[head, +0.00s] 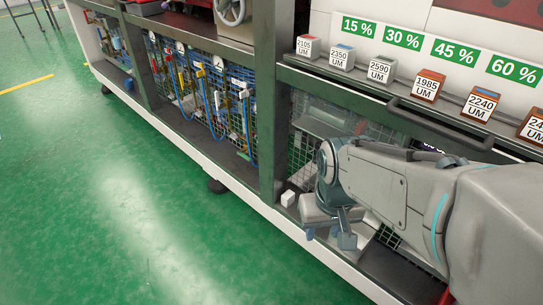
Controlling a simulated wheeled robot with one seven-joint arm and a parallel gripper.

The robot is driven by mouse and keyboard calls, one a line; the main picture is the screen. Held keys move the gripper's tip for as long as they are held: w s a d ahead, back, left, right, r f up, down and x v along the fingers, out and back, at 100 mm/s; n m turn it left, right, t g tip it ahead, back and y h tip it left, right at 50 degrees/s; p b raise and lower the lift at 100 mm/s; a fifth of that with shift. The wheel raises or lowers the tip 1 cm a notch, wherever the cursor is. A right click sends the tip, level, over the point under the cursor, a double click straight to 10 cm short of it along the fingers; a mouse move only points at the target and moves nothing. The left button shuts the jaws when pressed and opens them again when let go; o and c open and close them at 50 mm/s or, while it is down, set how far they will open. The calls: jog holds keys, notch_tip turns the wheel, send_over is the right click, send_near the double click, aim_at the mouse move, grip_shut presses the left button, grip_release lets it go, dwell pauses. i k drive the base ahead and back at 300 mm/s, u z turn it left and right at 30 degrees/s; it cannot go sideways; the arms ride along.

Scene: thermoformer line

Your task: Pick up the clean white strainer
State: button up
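A small white block-shaped piece (288,198) stands on the lower ledge of the machine, just left of my gripper. It is the only loose white piece low down, but it is too small to tell whether it is the strainer. My gripper (329,238) points down, to the right of the white piece and nearer the camera. Its two fingers are apart with nothing seen between them. The gripper and the white piece look separate. My arm covers part of the ledge and the mesh behind.
A dark handle bar (440,123) juts out above my arm. Labelled blocks (381,69) line the upper shelf. The green floor (120,190) at left is clear.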

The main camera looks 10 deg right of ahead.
aim_at(287, 198)
jog(key=z, duration=2.8)
jog(key=k, duration=1.55)
jog(key=u, duration=1.7)
jog(key=i, duration=1)
jog(key=u, duration=0.05)
